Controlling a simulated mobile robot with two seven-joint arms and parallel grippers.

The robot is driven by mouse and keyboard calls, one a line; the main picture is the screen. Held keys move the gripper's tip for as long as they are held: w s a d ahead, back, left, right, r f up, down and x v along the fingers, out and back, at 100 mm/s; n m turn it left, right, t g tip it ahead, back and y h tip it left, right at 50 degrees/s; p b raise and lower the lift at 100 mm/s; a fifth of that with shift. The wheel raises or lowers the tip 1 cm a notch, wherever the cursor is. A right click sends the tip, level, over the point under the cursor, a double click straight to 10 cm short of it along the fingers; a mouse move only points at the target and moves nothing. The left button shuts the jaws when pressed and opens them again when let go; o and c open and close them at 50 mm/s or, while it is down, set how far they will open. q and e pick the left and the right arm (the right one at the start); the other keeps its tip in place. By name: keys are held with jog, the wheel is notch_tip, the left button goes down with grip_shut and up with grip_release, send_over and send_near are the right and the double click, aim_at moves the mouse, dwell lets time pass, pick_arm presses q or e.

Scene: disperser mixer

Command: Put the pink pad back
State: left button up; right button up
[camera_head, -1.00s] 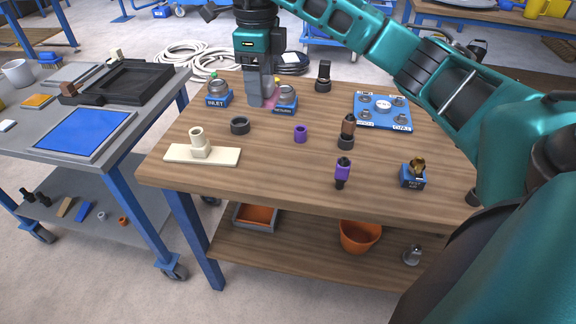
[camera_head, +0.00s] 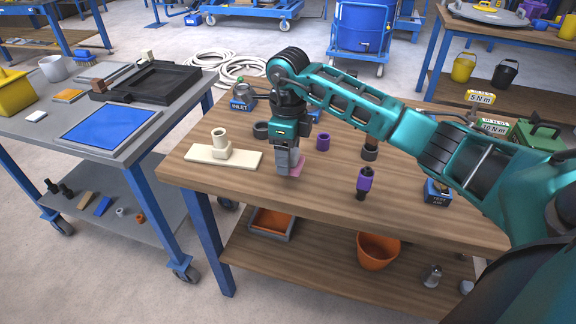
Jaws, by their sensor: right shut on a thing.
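The pink pad (camera_head: 299,168) shows at the fingertips of my right gripper (camera_head: 290,167), mostly hidden behind the fingers. The gripper points down and is shut on the pad, low over the front middle of the wooden table (camera_head: 310,194). I cannot tell whether the pad touches the tabletop. A cream plate with an upright tube (camera_head: 221,150) lies to the left of the gripper. My left gripper is not in view.
A purple ring (camera_head: 323,142) and a purple-and-black fitting (camera_head: 363,184) stand to the right of the gripper. The blue INLET block (camera_head: 241,104) is behind it. A grey cart (camera_head: 62,118) with a blue mat (camera_head: 108,130) stands left. Bare wood lies in front.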

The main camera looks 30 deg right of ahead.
jog(key=shift+f, duration=1.85)
jog(key=shift+f, duration=0.15)
jog(key=o, duration=1)
